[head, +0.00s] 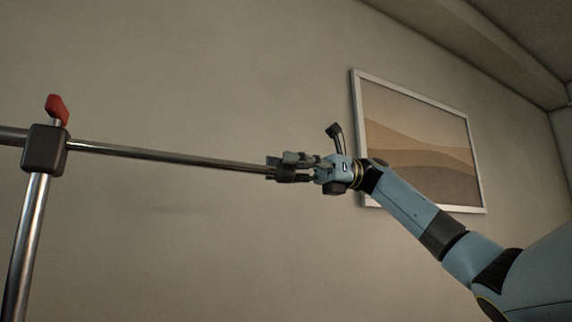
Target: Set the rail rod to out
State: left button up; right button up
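The rail rod (180,157) is a thin shiny metal bar running across the left half of the head view. It passes through a dark clamp block (45,149) with a red lever (57,108) on top, and a short length shows left of the block. The block sits on a steel post (25,240). My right gripper (283,168) is at the rod's right end, with its fingers closed around the tip. The rod's very end is hidden by the fingers. My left gripper is not in view.
A framed picture of sand-coloured dunes (420,145) hangs on the beige wall (200,60) behind my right arm. The space around the rod, above and below, looks clear. A ceiling edge runs across the upper right.

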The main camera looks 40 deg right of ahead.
jog(key=v, duration=1.2)
dwell(0.4)
